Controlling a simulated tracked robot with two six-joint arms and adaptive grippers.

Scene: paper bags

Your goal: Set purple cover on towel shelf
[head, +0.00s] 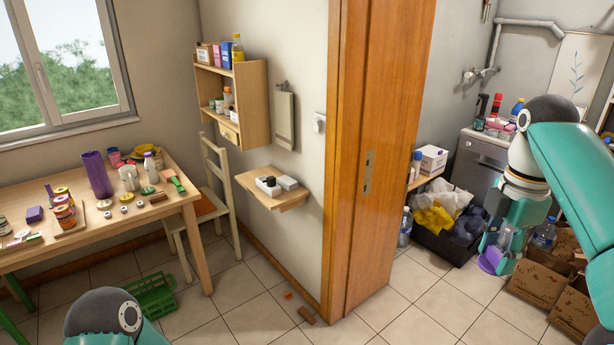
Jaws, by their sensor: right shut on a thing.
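My right gripper (497,246) hangs in the right room, in front of the grey appliance and to the right of the black crate. It is shut on a small purple piece, which looks like the purple cover (489,262); the fingers hide part of it. No shelf clearly holds towels. A small wooden wall shelf (272,203) with dark and light small boxes is left of the door frame. A wooden ledge (424,180) with a white box and bottles is behind the door frame. Only a link of my left arm shows at the bottom left; its gripper is out of view.
The black crate (456,249) holds yellow, white and dark bags or cloths. Cardboard boxes (541,280) stand on the floor at right. The grey appliance (480,166) carries bottles. An orange wooden door frame (378,150) divides the rooms. A cluttered wooden table (110,235) is at left.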

